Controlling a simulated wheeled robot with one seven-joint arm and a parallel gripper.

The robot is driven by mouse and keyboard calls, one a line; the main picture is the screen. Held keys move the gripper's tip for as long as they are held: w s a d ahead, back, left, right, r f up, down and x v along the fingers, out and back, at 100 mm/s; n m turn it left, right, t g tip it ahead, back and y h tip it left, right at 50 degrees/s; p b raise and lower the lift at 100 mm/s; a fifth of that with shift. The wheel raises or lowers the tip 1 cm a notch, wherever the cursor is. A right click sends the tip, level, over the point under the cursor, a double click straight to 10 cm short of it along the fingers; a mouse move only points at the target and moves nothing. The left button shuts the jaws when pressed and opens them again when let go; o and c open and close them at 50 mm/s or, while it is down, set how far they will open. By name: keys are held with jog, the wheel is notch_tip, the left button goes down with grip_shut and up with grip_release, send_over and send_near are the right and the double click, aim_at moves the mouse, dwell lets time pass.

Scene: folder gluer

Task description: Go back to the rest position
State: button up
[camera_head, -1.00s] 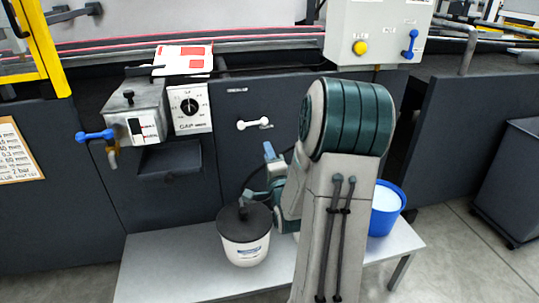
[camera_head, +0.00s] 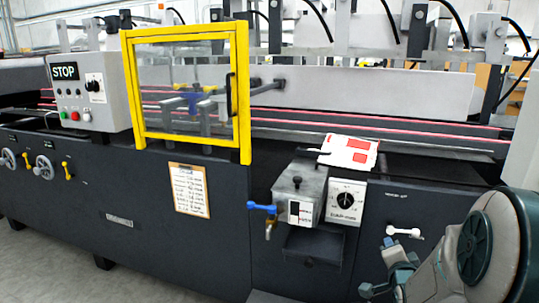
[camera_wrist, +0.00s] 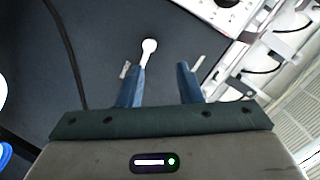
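My gripper (camera_wrist: 160,78) shows in the wrist view with two blue fingers spread apart and nothing held between them. It points at the dark machine panel (camera_wrist: 95,45). The fingertips are hard to make out there.
The folder gluer's dark front (camera_head: 100,205) fills the head view. A grey glue unit (camera_head: 300,190) with a blue lever (camera_head: 262,207) and a gap dial (camera_head: 346,200) sits left of my arm. A yellow-framed guard (camera_head: 127,90) and a STOP box (camera_head: 88,85) are further left.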

jog(key=s+a+r+n+g+y+p, duration=0.1)
jog(key=s+a+r+n+g+p, duration=0.2)
jog(key=s+a+r+n+p, duration=0.25)
jog(key=s+a+r+n+g+y+p, duration=0.1)
jog(key=s+a+r+n+g+p, duration=0.2)
jog(key=r+p, duration=0.5)
jog(key=s+a+r+n+g+y+p, duration=0.1)
jog(key=s+a+r+n+g+p, duration=0.1)
jog(key=s+a+r+g+p, duration=0.1)
jog(key=s+a+r+n+g+p, duration=0.3)
jog(key=s+a+r+p, duration=0.2)
jog(key=s+r, duration=0.4)
jog(key=s+p, duration=0.1)
jog(key=s, duration=0.2)
jog(key=shift+s+a+n+y+p, duration=0.15)
jog(key=shift+a+n+y+p, duration=0.15)
jog(key=shift+n+y+p, duration=0.1)
